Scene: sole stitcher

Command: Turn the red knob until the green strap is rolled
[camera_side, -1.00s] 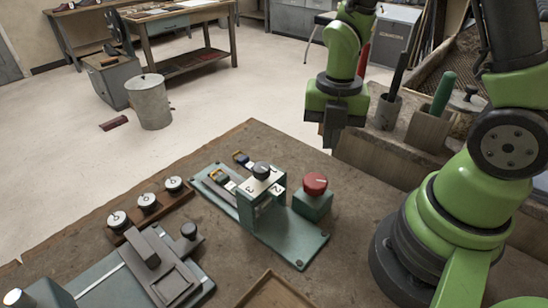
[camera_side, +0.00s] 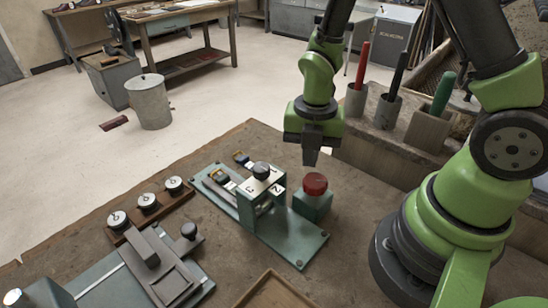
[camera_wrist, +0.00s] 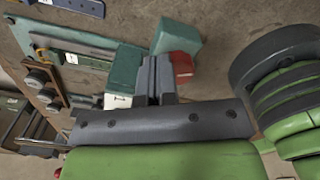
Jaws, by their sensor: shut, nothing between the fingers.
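The red knob (camera_side: 315,184) sits on a teal block on the teal baseplate (camera_side: 300,248) of a small bench device. My gripper (camera_side: 311,157) points down, shut and empty, a little above the knob and apart from it in the side view. In the wrist view my gripper's fingers (camera_wrist: 156,78) are together and partly cover the red knob (camera_wrist: 182,68). The device's teal frame (camera_side: 262,192) carries a black knob on top.
Three dial gauges (camera_side: 147,201) stand on a wooden strip at left, near a grey press (camera_side: 160,265). A wooden tray (camera_side: 270,290) lies in front. Holders with a red, a black and a green-handled tool (camera_side: 443,95) stand behind on the right.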

